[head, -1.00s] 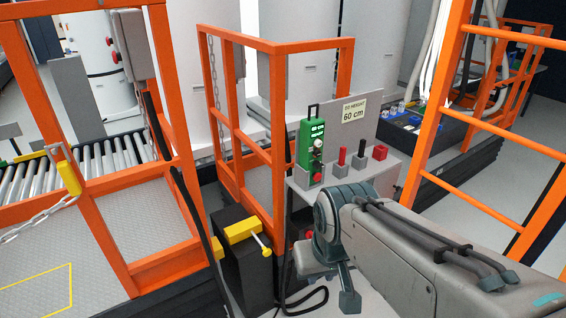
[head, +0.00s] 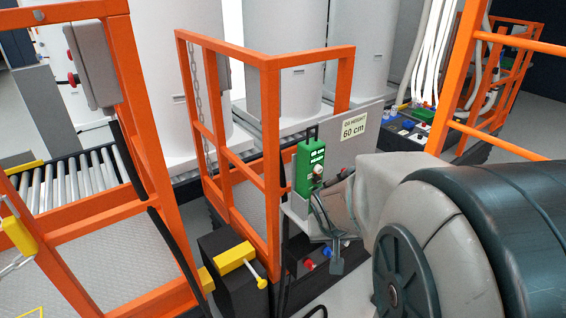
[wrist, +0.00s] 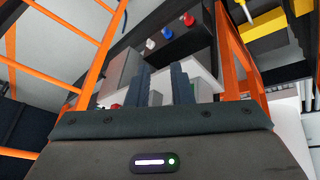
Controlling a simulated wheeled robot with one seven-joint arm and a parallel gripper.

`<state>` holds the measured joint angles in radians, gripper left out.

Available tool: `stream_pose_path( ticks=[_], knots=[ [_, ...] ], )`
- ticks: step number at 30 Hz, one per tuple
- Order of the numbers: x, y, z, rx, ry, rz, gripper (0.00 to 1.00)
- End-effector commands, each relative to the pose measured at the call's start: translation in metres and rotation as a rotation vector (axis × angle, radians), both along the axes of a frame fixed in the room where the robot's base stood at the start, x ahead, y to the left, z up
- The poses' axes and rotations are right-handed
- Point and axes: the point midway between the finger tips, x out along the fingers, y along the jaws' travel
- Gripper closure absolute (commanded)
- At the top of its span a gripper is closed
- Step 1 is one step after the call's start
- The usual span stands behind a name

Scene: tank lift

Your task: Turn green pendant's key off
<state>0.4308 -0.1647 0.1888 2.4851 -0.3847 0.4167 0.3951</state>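The green pendant (head: 304,172) stands upright on the grey shelf beside the sign panel in the head view. The lower front is close to my arm, and I cannot make out the key. My gripper (head: 338,262) is partly visible, in front of and below the pendant. In the wrist view my gripper (wrist: 161,72) has its two dark fingers apart, with nothing seen held between them. I cannot pick out the pendant in the wrist view.
A sign panel (head: 363,143) reads 60 cm. An orange guard frame (head: 271,150) stands left of the pendant. A dark box with red (wrist: 189,19) and blue (wrist: 150,44) knobs sits below the shelf. A yellow handle (head: 236,258) lies on a black box.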

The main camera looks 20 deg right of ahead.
Motion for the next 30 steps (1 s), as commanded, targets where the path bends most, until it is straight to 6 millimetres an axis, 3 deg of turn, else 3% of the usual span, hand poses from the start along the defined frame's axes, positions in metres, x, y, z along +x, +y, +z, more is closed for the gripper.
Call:
stream_pose_path(
  ticks=[1, 6, 12, 17, 23, 30],
  knots=[
    [0.007, -0.017, -0.011, 0.007, -0.014, -0.035, 0.8],
    [0.032, -0.054, -0.045, 0.086, -0.112, -0.1, 0.8],
    [0.049, -0.076, -0.084, 0.3, -0.255, -0.167, 0.8],
    [0.056, -0.08, -0.101, 0.551, -0.396, -0.23, 0.8],
    [0.057, -0.08, -0.091, 0.932, -0.611, -0.308, 0.8],
    [0.044, -0.087, -0.049, 1.321, -0.841, -0.335, 0.8]
  ],
)
